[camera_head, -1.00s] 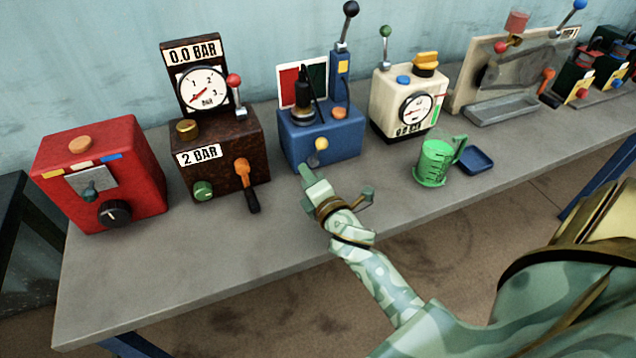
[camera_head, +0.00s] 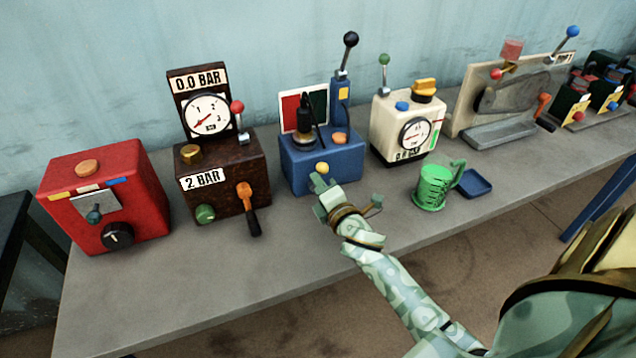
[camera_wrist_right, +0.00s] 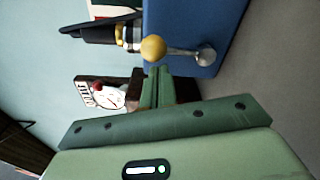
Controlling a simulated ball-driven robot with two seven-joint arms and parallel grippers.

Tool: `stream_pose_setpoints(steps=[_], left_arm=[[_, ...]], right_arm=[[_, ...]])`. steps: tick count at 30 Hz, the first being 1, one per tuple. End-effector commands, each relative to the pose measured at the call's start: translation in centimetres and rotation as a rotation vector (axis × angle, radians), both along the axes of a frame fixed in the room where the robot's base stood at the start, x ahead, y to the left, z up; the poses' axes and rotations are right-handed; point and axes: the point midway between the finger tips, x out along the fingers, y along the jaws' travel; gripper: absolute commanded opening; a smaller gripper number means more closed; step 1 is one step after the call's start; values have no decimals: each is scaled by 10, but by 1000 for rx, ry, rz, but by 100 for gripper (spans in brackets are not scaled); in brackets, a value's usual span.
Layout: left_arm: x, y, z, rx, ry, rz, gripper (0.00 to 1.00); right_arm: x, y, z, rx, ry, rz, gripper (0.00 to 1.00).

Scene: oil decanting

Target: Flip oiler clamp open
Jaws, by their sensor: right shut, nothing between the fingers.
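The blue oiler box (camera_head: 310,172) stands on the bench with a black oiler (camera_head: 304,118) on top. A short metal lever with a yellow knob (camera_head: 322,168) is on its front; I take this as the clamp. In the right wrist view the yellow knob (camera_wrist_right: 153,48) and its metal stem (camera_wrist_right: 185,52) stand out from the blue wall. My right gripper (camera_head: 317,181) is shut and empty, its tips just by the knob. In the wrist view its green fingers (camera_wrist_right: 158,86) end close to the knob; I cannot tell whether they touch. My left gripper is out of view.
A brown gauge box (camera_head: 222,180) with an orange-handled lever (camera_head: 247,200) stands left of the blue box. A cream gauge box (camera_head: 404,125), a green jug (camera_head: 434,187) and a blue tray (camera_head: 474,183) are to the right. The bench front (camera_head: 200,270) is clear.

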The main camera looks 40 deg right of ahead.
Motion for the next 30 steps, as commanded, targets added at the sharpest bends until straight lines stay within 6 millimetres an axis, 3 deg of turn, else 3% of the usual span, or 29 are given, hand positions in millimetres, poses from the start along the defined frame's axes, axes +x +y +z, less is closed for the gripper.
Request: stream_pose_setpoints(steps=[20,30], left_arm=[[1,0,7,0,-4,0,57],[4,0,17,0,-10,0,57]], right_arm=[[-2,-10,2,134,-33,-2,0],[-6,-26,1,381,-92,-3,0]])
